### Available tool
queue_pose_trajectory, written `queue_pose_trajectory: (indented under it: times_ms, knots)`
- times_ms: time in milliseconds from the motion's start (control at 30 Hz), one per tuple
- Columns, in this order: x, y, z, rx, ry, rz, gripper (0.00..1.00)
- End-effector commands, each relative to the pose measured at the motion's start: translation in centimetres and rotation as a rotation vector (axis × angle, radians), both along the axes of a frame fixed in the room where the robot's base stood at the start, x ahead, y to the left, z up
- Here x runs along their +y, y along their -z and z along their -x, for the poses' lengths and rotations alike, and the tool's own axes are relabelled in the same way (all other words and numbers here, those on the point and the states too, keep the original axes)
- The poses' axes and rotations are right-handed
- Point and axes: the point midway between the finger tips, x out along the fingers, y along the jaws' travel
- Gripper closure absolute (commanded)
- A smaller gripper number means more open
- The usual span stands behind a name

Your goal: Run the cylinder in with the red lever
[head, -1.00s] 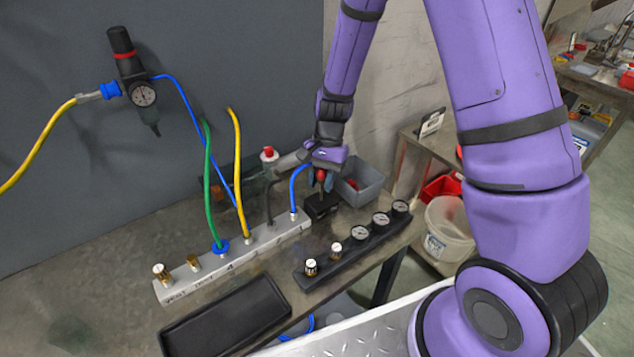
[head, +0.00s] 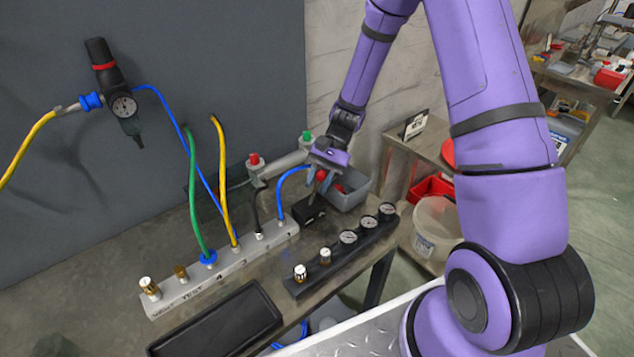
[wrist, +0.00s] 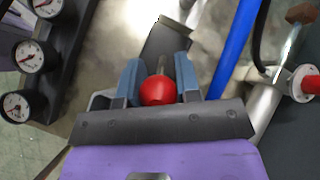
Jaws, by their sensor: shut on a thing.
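The red lever has a round red knob (wrist: 158,91) on a metal stem that rises from a black valve box (head: 308,211). My gripper (head: 322,184) is shut on the knob, with one finger on each side in the wrist view (wrist: 158,82). In the head view the gripper stands up and to the right of the box, so the lever looks tilted right. The grey cylinder (head: 284,165) lies behind, with a red and a green fitting on top. The red fitting (wrist: 308,84) also shows in the wrist view. I cannot tell the rod's position.
A blue hose (head: 293,174) curves close beside my gripper. A grey manifold (head: 222,273) with several hoses and a black gauge rail (head: 347,250) flank the valve. A grey bin (head: 348,192) stands right behind the gripper. A black tray (head: 215,322) lies at the front.

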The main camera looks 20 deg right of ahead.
Motion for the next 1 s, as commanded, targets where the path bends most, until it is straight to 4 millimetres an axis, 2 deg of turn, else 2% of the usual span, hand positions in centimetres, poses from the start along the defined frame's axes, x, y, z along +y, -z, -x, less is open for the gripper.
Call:
queue_pose_trajectory:
  times_ms: [367, 400, 467, 767, 1000]
  knots:
    - [-0.1, 0.0, 0.0, 0.0, 0.001, -0.002, 1.0]
    - [-0.1, 0.1, 0.0, 0.0, 0.001, -0.002, 0.6]
    - [-0.1, 0.1, 0.0, 0.0, 0.001, -0.002, 0.49]
    - [-0.2, -0.1, -0.1, 0.0, 0.0, -0.001, 0.49]
    - [-1.9, -2.1, -1.2, -0.004, 0.003, -0.001, 0.49]
